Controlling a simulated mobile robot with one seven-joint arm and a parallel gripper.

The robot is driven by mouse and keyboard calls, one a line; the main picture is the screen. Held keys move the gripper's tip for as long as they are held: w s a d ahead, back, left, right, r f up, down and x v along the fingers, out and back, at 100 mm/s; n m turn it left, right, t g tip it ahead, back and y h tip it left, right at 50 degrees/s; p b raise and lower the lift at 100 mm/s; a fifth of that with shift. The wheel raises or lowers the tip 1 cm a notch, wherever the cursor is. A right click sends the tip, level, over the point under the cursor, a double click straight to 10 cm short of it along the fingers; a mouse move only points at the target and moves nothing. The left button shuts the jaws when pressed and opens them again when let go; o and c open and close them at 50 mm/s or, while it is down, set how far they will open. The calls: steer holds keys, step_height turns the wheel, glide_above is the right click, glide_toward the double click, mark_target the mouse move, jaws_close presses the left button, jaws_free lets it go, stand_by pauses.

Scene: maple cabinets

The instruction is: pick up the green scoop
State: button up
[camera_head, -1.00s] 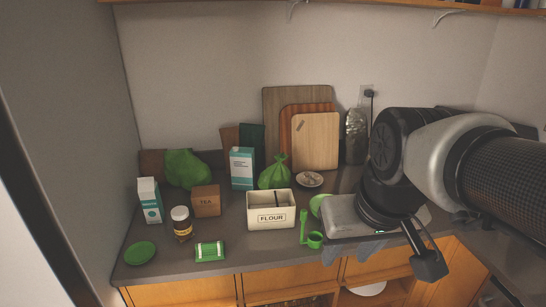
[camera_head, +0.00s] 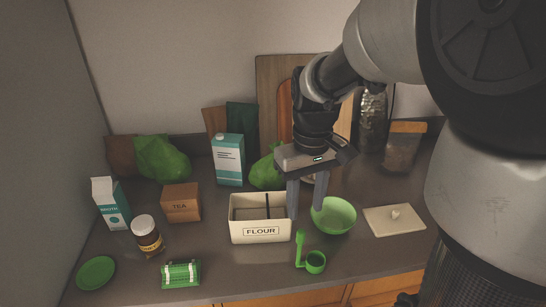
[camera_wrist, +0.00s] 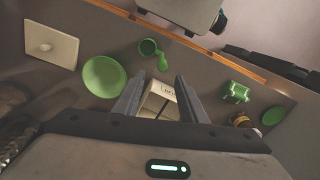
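The green scoop (camera_head: 315,262) lies on the counter near its front edge, with its handle pointing back and left toward the flour box. In the wrist view the scoop (camera_wrist: 149,47) is beyond the fingertips, uncovered. My gripper (camera_head: 306,212) points down over the counter, between the cream flour box (camera_head: 262,232) and the green bowl (camera_head: 334,216), behind the scoop. Its two fingers are apart with nothing between them, and it does not touch the scoop. In the wrist view my gripper (camera_wrist: 158,82) is also open.
A pale lid-like board (camera_head: 394,221) lies right of the bowl. A green-wrapped pack (camera_head: 181,274), a honey jar (camera_head: 147,236), a green plate (camera_head: 96,272), a tea box (camera_head: 181,205) and a carton (camera_head: 110,203) stand left. Cutting boards lean on the back wall. Counter around the scoop is clear.

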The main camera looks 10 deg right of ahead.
mark_target(303, 231)
step_height(303, 231, down, 10)
steer(key=shift+s+f+b, duration=0.15)
steer(key=shift+f+b, duration=0.1)
steer(key=shift+b, duration=0.05)
steer(key=shift+s+a+f, duration=0.1)
steer(key=shift+f, duration=1.25)
steer(key=shift+s+a+f, duration=0.1)
steer(key=shift+f, duration=1.2)
jaws_close()
